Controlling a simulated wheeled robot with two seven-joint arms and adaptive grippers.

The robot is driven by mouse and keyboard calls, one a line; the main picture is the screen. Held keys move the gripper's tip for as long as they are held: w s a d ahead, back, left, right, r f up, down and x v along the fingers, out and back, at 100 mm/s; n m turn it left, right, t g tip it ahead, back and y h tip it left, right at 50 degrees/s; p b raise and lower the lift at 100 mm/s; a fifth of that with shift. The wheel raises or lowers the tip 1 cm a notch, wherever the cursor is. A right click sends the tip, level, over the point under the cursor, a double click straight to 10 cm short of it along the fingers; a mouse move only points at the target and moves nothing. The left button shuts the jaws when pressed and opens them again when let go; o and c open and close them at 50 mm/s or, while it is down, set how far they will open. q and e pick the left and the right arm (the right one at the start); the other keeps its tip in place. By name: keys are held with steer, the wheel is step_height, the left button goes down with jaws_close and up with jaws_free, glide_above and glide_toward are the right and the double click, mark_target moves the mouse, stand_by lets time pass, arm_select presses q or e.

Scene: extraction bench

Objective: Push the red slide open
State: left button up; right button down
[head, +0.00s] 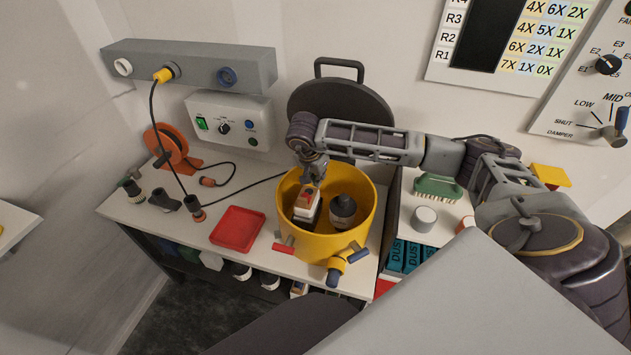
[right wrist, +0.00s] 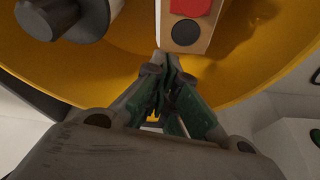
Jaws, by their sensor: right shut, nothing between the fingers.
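A red piece (right wrist: 190,5) sits on top of a pale block (right wrist: 168,28) with a black round spot, in the right wrist view. In the head view the red piece (head: 307,196) and the white block (head: 306,213) stand inside the yellow drum (head: 329,245). My right gripper (head: 313,183) reaches down into the drum from above. Its fingers are shut and empty. In the right wrist view the fingertips (right wrist: 167,62) are close to the block's near edge; I cannot tell whether they touch. The gripper partly hides the block in the head view. My left gripper is not in view.
A dark rounded part (head: 343,211) stands in the drum right of the block. A red bar (head: 284,248) and a blue handle (head: 357,254) show at the drum's front. The dark lid (head: 343,97) stands behind. A red tray (head: 238,229) lies left.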

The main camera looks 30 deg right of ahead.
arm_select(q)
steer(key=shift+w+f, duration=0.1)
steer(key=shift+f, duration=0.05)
arm_select(e)
steer(key=v, duration=1)
